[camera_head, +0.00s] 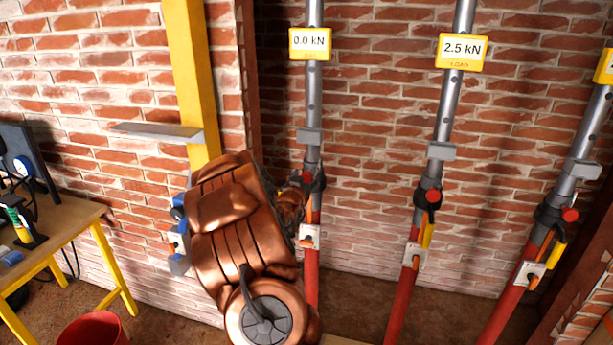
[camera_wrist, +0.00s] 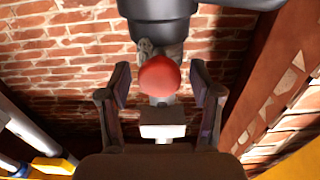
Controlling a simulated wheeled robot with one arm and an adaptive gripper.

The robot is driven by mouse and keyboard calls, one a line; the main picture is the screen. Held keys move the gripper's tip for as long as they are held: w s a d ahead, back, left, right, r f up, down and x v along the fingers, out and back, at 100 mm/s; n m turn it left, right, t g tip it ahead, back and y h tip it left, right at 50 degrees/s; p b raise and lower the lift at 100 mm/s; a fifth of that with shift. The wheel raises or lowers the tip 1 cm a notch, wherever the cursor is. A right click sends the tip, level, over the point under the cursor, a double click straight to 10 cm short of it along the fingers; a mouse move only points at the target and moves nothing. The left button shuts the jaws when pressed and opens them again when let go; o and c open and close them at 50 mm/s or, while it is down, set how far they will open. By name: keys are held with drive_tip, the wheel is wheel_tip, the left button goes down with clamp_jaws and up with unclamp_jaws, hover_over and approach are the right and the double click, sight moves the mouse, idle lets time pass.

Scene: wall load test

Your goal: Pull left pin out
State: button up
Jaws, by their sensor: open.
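The left prop (camera_head: 312,150) is a grey tube over a red tube, with a display (camera_head: 310,43) reading 0.0 kN. Its pin has a red round knob (camera_head: 307,176) at the dark collar. In the wrist view the red knob (camera_wrist: 159,76) appears between my spread fingers, below a dark grey cylindrical part (camera_wrist: 158,28). My gripper (camera_wrist: 160,82) is open, with a finger on each side of the knob and visible gaps. In the head view my copper-coloured arm partly hides my gripper (camera_head: 293,203) beside the left prop.
The middle prop (camera_head: 399,300) reads 2.5 kN and has its own red knob (camera_head: 433,196). A third prop (camera_head: 505,307) stands at right. A wooden table (camera_head: 62,226) and red bucket (camera_head: 92,330) are at left. A yellow post (camera_head: 192,80) stands behind my arm.

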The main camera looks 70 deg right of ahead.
clamp_jaws()
idle(0.6)
